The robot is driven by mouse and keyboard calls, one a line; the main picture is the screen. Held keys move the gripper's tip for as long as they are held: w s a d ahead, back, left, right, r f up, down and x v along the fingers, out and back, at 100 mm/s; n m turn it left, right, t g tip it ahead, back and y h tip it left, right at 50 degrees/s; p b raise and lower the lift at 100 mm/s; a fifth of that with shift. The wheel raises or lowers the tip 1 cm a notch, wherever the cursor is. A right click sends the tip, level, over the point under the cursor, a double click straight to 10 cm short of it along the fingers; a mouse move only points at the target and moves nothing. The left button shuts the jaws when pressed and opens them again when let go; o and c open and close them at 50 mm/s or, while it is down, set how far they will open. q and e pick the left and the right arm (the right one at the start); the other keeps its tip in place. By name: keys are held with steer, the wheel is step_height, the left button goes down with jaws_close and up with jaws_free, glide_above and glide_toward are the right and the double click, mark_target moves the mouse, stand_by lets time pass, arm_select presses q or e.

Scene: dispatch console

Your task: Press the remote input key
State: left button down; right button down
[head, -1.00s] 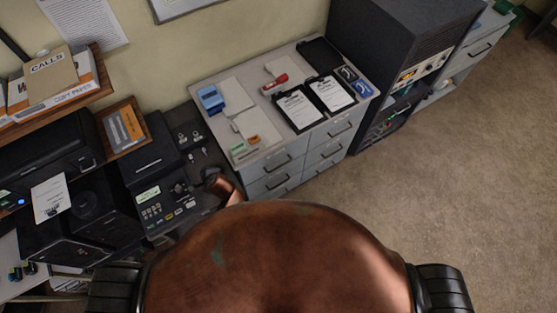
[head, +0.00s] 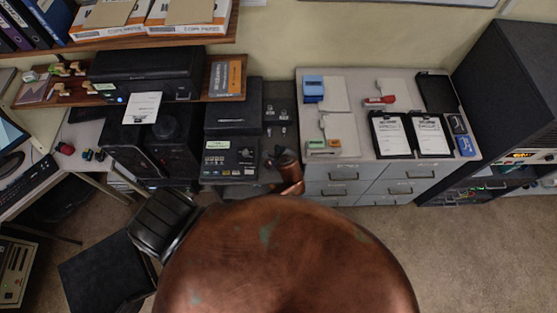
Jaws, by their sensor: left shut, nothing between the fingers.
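The dark console unit (head: 233,117) stands in the middle, between the black speaker boxes and the grey drawer cabinet. Its lower panel has a small pale display (head: 217,145) and several small keys (head: 216,168). The labels are too small to read, so I cannot tell which one is the remote input key. My left gripper (head: 270,160) is small and dark at the end of a copper wrist, just right of the key panel. It is shut and empty. I cannot tell if it touches the console. My right gripper is not in view.
The grey drawer cabinet (head: 383,170) on the right holds two clipboards (head: 391,134), a blue box and a red stapler-like item. A wooden shelf (head: 150,47) overhangs behind the console. A black printer (head: 147,73) sits left. A dark rack (head: 510,90) stands far right.

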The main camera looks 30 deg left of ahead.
arm_select(q)
step_height(320, 180, down, 6)
steer(key=b, duration=0.5)
steer(key=shift+f+b, duration=0.1)
steer(key=shift+b, duration=0.2)
steer(key=shift+f, duration=0.4)
steer(key=shift+f, duration=0.15)
stand_by(0.5)
steer(key=shift+f, duration=0.25)
steer(key=shift+f, duration=0.35)
stand_by(0.5)
stand_by(0.3)
steer(key=shift+r+p, duration=0.75)
steer(key=shift+p, duration=0.1)
